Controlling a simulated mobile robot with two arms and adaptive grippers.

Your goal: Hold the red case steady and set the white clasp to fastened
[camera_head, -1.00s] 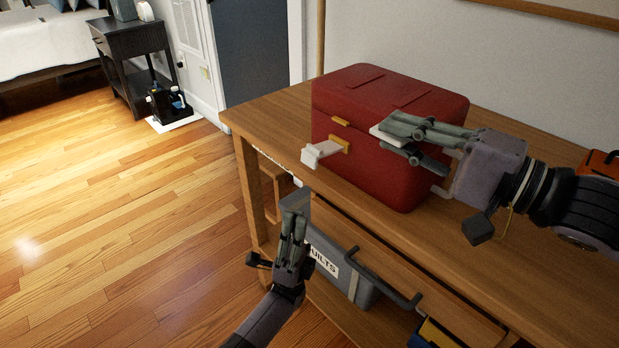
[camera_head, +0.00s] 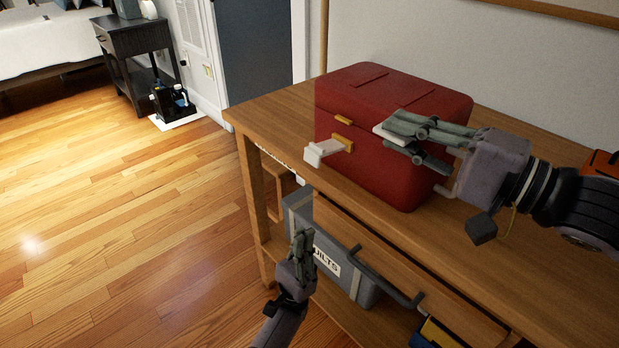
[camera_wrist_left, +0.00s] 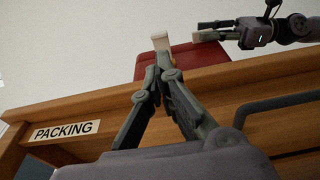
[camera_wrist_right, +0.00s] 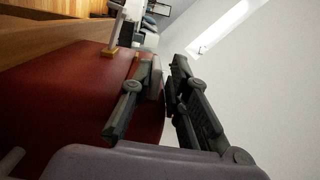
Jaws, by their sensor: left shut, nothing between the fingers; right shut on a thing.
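The red case (camera_head: 385,100) stands on the wooden table with its lid down. The white clasp (camera_head: 322,152) sticks out from its front, beside a yellow mount (camera_head: 343,143); a second yellow piece (camera_head: 344,120) sits above. The clasp also shows in the left wrist view (camera_wrist_left: 161,45) and the right wrist view (camera_wrist_right: 116,27). My left gripper (camera_head: 301,236) is shut and empty, below and in front of the clasp, apart from it.
The wooden table (camera_head: 290,112) has a drawer handle (camera_head: 385,280) at its front. A grey bin (camera_head: 365,290) sits on the shelf below, near my left gripper. An orange object (camera_head: 603,160) lies behind my right arm.

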